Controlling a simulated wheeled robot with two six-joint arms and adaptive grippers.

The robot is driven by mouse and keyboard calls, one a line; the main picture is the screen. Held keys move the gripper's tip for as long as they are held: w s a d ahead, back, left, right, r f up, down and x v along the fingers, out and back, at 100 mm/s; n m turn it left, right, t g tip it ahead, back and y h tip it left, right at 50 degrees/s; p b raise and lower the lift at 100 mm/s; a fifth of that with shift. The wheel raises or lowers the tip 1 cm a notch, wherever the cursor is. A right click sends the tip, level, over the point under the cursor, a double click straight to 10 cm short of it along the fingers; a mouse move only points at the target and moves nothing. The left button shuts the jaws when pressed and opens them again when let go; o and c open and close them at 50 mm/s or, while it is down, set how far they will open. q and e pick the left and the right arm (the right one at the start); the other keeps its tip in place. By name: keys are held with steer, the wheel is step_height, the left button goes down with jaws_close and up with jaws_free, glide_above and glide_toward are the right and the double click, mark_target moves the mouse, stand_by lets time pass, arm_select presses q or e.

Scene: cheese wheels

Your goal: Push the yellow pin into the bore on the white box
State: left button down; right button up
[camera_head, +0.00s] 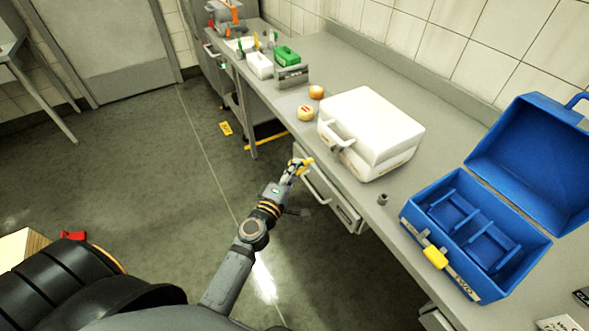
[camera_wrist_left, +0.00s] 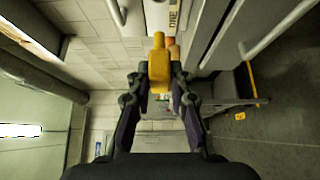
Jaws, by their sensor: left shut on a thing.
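The white box (camera_head: 372,118) lies closed on the grey counter, its handle side facing the counter's front edge. I cannot make out the bore; a small grey part (camera_head: 338,149) shows below the handle. My left gripper (camera_head: 297,167) is shut on the yellow pin (camera_head: 307,161), in front of the counter edge and to the left of the box, apart from it. In the left wrist view the pin (camera_wrist_left: 158,64) stands out between the fingertips (camera_wrist_left: 158,82). My right gripper is not in view.
The grey counter (camera_head: 333,68) has an open drawer front (camera_head: 330,195) below the box. An open blue case (camera_head: 475,230) stands at the right, with a small grey cylinder (camera_head: 383,199) nearby.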

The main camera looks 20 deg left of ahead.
arm_select(q)
steer(key=shift+w+d+p, duration=0.3)
steer(key=shift+w+d, duration=0.4)
steer(key=shift+w, duration=0.3)
steer(key=w+d, duration=0.2)
steer(key=shift+w, duration=0.3)
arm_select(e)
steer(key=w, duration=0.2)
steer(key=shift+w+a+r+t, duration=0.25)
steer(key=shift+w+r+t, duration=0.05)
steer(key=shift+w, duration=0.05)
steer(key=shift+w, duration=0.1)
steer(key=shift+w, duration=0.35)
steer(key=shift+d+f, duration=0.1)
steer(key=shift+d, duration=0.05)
arm_select(q)
steer(key=shift+w+d, duration=0.8)
steer(key=shift+w, duration=0.2)
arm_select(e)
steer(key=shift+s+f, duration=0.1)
arm_select(q)
steer(key=shift+w+d+r, duration=0.1)
steer(key=shift+w+d, duration=0.1)
steer(key=shift+d, duration=0.05)
